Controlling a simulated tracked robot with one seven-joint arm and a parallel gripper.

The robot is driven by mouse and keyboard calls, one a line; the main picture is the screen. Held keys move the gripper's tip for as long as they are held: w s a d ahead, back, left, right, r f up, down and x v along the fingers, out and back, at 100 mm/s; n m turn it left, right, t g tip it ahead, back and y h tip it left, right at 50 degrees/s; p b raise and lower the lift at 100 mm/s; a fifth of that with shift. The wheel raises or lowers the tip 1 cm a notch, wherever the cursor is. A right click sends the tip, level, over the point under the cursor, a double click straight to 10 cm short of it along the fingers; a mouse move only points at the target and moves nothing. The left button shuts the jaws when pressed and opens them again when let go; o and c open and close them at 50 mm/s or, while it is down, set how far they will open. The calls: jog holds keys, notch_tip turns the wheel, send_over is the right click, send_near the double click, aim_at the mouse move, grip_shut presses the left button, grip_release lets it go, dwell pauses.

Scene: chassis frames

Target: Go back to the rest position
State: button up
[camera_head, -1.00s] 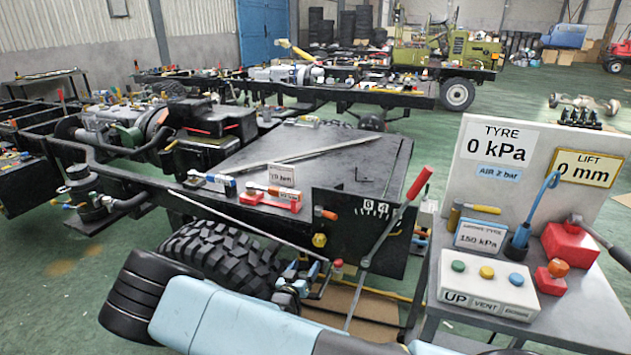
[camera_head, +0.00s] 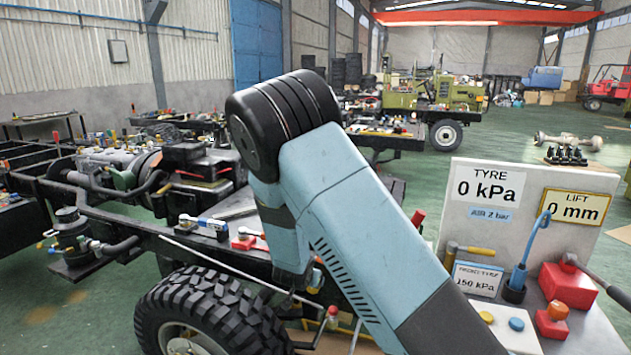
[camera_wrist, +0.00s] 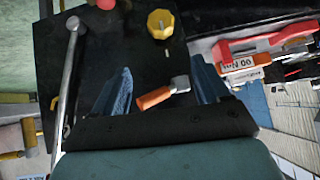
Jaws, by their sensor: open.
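My gripper (camera_wrist: 163,88) shows in the wrist view as two blue fingers spread apart. An orange-handled piece (camera_wrist: 154,98) shows in the gap between them, in front of a dark panel (camera_wrist: 100,55). I cannot tell how far it is from the fingers; neither finger visibly touches it. In the head view my arm is bent with its elbow high in the middle, and its far part points down towards the chassis (camera_head: 140,228).
A large tyre (camera_head: 215,312) stands below the chassis. A console (camera_head: 550,225) with gauges and buttons is at right. In the wrist view are a yellow knob (camera_wrist: 160,23), a metal lever (camera_wrist: 68,85) and a red holder (camera_wrist: 240,42). Green floor (camera_head: 490,140) is open behind.

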jog(key=s+d+r+n+g+y, duration=0.15)
jog(key=s+d+r, duration=0.25)
jog(key=r, duration=0.5)
jog(key=s+d+r+y, duration=0.2)
jog(key=s+d+r, duration=0.2)
jog(key=r, duration=0.5)
jog(key=s+d+r+n+g+y, duration=0.15)
jog(key=s+d+r, duration=0.25)
jog(key=r, duration=0.5)
jog(key=s+d+r+h, duration=0.1)
jog(key=s+d, duration=0.3)
jog(key=s, duration=0.4)
jog(key=s+d+r+h, duration=0.1)
jog(key=s+d+r, duration=0.3)
jog(key=s, duration=0.4)
jog(key=s+d+r+h, duration=0.1)
jog(key=s+d+r, duration=0.2)
jog(key=s+d, duration=0.2)
jog(key=s, duration=0.3)
jog(key=shift+d+r+n, duration=0.25)
jog(key=shift+d+n, duration=0.1)
jog(key=shift+n, duration=0.05)
jog(key=shift+s, duration=0.1)
